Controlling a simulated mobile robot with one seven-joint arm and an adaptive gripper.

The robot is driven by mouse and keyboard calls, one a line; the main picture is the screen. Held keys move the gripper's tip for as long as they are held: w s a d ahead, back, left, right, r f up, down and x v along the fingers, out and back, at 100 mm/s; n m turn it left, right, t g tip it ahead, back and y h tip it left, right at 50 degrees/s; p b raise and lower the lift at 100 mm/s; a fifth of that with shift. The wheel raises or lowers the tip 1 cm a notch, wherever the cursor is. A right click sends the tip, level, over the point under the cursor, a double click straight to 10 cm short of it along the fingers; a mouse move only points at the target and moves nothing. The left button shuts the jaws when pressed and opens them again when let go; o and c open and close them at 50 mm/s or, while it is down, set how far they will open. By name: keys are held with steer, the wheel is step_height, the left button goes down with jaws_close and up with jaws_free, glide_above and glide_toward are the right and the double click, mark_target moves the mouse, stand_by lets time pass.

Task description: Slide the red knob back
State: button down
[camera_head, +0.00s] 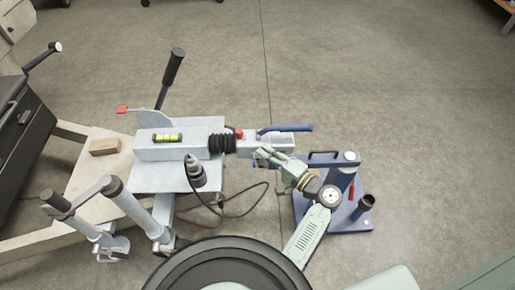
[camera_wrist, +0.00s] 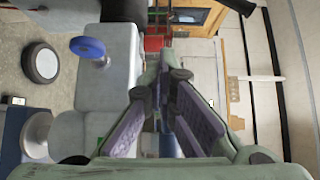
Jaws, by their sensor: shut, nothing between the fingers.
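A small red knob (camera_head: 239,132) sits on top of the grey trailer coupling (camera_head: 272,142), just right of the black bellows (camera_head: 221,143). My gripper (camera_head: 261,154) is shut and empty, at the near side of the coupling, right of and nearer than the red knob. I see no contact between it and the knob. In the wrist view the fingers (camera_wrist: 167,72) meet at the tips. A red patch (camera_wrist: 153,43) shows beyond them; I cannot tell if it is the knob.
A tall black-gripped lever (camera_head: 172,68) stands at the back. A blue stand (camera_head: 338,215) is at right below my arm. A cable plug (camera_head: 195,170) hangs in front. The floor behind is clear.

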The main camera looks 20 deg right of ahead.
steer(key=shift+b+v, duration=0.4)
steer(key=shift+v, duration=2.35)
steer(key=shift+w+a, duration=0.1)
